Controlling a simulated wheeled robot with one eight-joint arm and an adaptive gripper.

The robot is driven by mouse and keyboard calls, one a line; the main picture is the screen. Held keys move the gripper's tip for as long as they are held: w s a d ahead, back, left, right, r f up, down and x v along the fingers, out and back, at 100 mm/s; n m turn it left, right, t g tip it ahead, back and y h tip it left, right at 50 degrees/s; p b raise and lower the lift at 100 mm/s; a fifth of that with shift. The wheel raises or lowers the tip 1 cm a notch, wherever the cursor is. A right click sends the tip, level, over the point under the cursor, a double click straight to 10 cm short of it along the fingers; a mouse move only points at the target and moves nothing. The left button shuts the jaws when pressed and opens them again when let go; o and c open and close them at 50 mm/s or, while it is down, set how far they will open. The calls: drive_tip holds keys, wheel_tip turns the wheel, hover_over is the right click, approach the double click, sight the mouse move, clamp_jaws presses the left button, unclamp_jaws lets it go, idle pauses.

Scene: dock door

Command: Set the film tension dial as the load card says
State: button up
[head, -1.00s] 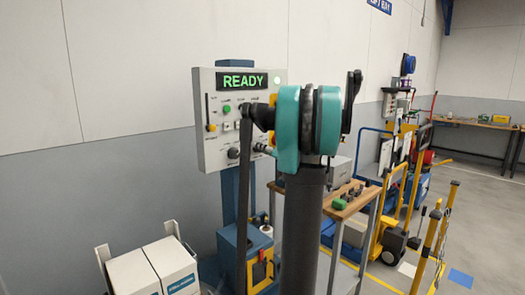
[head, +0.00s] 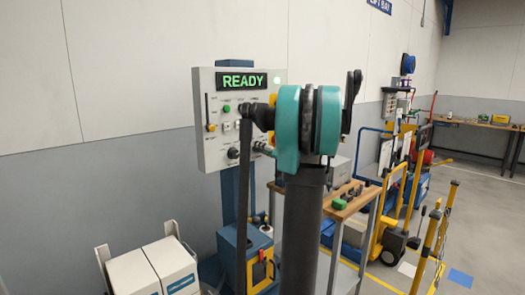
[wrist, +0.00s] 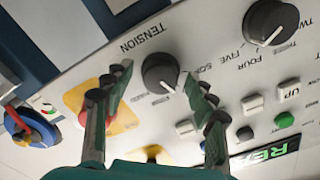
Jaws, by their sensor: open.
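The tension dial (wrist: 160,72) is a dark round knob on the pale control panel (wrist: 130,45), under the upside-down word TENSION in the wrist view. Its light pointer mark faces the lower right of that picture. My gripper (wrist: 156,78) is open, with one finger on each side of the dial; I cannot tell whether either finger touches it. In the head view my arm hides the tension dial and most of the gripper. The panel (head: 209,150) has a green READY display (head: 243,81). I cannot make out a load card.
A second dark dial (wrist: 270,22), with number words around it, sits near the tension dial. A red button (wrist: 100,106) on a yellow plate, a white UP button (wrist: 288,90) and a green button (wrist: 284,120) are close by. White boxes (head: 138,272) stand below the panel.

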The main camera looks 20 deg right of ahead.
drive_tip(key=shift+s, duration=0.1)
drive_tip(key=v, duration=1.1)
drive_tip(key=shift+s, duration=0.4)
drive_tip(key=shift+d, duration=0.1)
drive_tip(key=s+a+f+n+g, duration=0.1)
drive_tip(key=s+a+f+g, duration=0.3)
drive_tip(key=a+f, duration=0.6)
drive_tip(key=s+a+f+n+g, duration=0.1)
drive_tip(key=s+a+f+g, duration=0.55)
drive_tip(key=a, duration=0.65)
drive_tip(key=s+a+f+n+g+h, duration=0.2)
drive_tip(key=s+f+h, duration=0.4)
drive_tip(key=s+f, duration=0.9)
drive_tip(key=shift+s+f, duration=0.25)
drive_tip(key=shift+s, duration=0.5)
